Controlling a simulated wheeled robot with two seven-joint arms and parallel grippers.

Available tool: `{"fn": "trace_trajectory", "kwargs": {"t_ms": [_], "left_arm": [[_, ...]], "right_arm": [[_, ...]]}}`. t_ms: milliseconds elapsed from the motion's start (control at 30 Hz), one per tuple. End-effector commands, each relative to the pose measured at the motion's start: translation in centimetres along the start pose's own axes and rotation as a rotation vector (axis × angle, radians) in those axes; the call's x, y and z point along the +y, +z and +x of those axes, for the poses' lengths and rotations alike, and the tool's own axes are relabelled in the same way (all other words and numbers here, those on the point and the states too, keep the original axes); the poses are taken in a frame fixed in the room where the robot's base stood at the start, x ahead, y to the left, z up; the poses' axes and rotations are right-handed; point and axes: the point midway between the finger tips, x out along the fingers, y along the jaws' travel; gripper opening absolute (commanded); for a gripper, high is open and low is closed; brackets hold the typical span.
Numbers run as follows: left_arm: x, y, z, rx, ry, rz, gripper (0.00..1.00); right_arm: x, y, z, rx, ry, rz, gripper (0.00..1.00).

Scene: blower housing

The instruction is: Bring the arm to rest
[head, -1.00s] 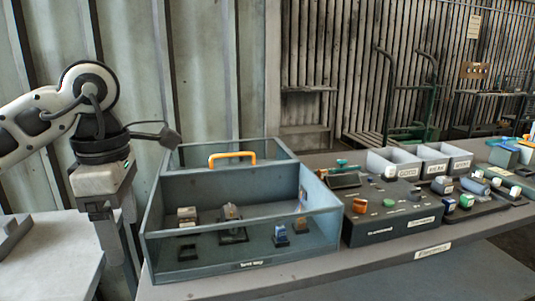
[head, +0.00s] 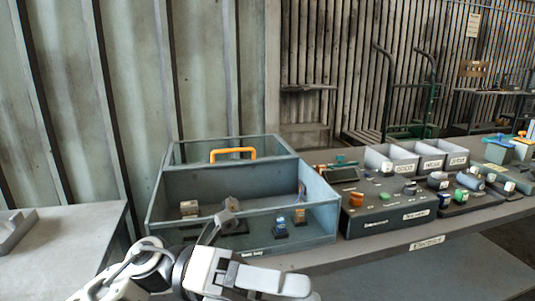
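My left arm comes in low at the left, in front of the blue-grey open box. Its gripper (head: 290,285) points right at the bottom edge of the picture, in front of the box's front wall. Its fingers are seen from the side and partly cut off, so I cannot tell whether they are open or shut. I see nothing held in it. My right gripper is not in view.
The open box (head: 215,170) with an orange handle (head: 233,153) stands on the workbench, several small parts inside. To its right are a dark control panel (head: 390,213) and grey bins (head: 430,157). A grey side table (head: 60,250) is at left.

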Motion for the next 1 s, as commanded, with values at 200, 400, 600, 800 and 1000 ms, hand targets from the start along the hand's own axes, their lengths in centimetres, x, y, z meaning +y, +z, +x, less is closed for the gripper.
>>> {"fn": "trace_trajectory", "kwargs": {"t_ms": [200, 400, 600, 800, 1000], "left_arm": [[3.1, 3.0, -4.2, -0.711, -0.302, -0.537, 0.76], [12.3, -2.2, -12.6, -1.339, -0.429, -1.113, 0.76], [19.0, -14.1, -17.1, -1.798, -0.442, -1.596, 0.76], [21.0, -23.0, -18.0, -2.04, -0.415, -1.881, 0.76], [21.2, -25.4, -18.0, -2.101, -0.406, -1.958, 0.76]], "right_arm": [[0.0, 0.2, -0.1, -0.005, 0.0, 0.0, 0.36], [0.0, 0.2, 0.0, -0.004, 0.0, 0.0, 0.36], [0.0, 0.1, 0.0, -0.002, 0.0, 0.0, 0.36], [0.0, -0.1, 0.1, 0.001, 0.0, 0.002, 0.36], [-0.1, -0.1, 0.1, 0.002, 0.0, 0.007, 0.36]]}}
